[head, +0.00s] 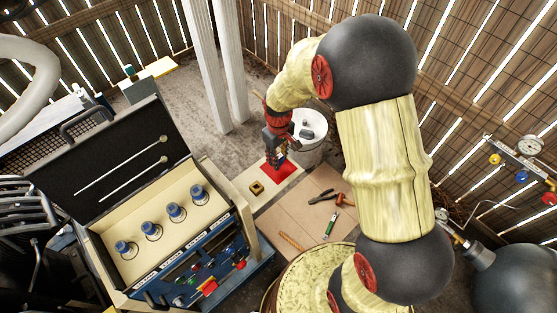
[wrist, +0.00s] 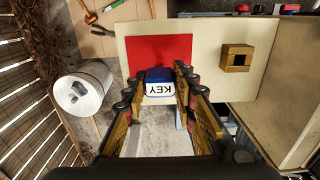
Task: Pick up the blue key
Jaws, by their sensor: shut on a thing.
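The blue key (wrist: 159,75) is a small block with a blue top and a white face marked "KEY". It sits between the fingertips of my gripper (wrist: 158,84) in the wrist view, with a finger against each side. My gripper (head: 278,158) is shut on it. In the head view the fingers mostly hide the key. A red square (wrist: 158,50) on a pale board (wrist: 220,22) lies beneath and beyond the key. I cannot tell whether the key touches the board.
A brown block with a square hole (wrist: 237,58) sits beside the red square. A white bucket (head: 309,148) stands close by my gripper. Hand tools (head: 328,197) lie on a brown surface nearer me. An open control case (head: 172,255) stands at the left.

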